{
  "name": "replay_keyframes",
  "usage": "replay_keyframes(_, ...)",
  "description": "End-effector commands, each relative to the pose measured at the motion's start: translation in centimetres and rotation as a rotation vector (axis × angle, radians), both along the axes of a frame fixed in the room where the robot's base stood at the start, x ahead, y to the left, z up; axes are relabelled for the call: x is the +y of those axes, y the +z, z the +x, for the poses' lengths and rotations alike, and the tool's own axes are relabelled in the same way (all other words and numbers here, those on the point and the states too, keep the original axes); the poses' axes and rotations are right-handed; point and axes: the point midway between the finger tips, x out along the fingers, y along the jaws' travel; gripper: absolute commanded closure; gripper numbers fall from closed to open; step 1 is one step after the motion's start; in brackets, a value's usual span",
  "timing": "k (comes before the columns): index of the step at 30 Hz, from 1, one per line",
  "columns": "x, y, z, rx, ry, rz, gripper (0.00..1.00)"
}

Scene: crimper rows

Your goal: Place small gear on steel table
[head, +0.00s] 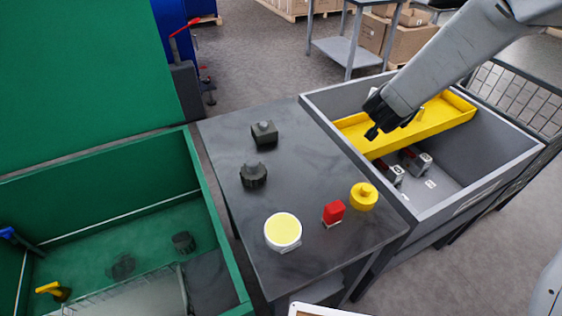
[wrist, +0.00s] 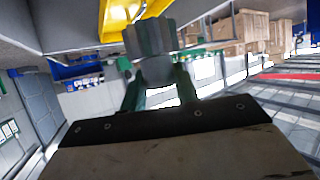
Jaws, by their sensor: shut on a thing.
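My gripper (head: 374,118) hangs over the grey bin, beyond the right edge of the steel table (head: 305,180). In the wrist view the gripper (wrist: 158,85) is shut on a small grey toothed gear (wrist: 150,38). In the head view the held gear is small, dark and hard to make out at the fingertips, above the yellow tray. The dark steel table stands to the left of the gripper. Another dark toothed piece (head: 253,174) stands on the table's left part.
The table also bears a dark knobbed block (head: 264,133), a yellow-topped white disc (head: 283,231), a red block (head: 334,213) and a yellow knobbed cylinder (head: 363,196). The table's middle is clear. The grey bin (head: 480,190) holds a yellow tray (head: 440,122). A green bin (head: 205,190) is left.

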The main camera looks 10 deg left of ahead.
Motion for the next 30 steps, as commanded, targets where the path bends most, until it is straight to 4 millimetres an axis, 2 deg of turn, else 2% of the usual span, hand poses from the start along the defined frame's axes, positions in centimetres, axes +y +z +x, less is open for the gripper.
replay_keyframes(1,4.2,0.1,-0.4,-0.001,0.019,0.001,1.0)
replay_keyframes(6,14.5,0.0,-3.4,0.0,0.016,0.0,1.0)
replay_keyframes(9,19.4,-0.4,-6.1,0.0,0.009,-0.001,1.0)
replay_keyframes(12,23.1,-0.7,-8.7,0.001,0.004,-0.003,1.0)
replay_keyframes(15,25.5,-1.0,-10.8,0.0,-0.004,-0.002,1.0)
replay_keyframes(19,27.0,-1.4,-12.4,0.0,-0.01,-0.002,1.0)
replay_keyframes(30,27.1,-7.1,-12.6,0.0,-0.014,-0.003,1.0)
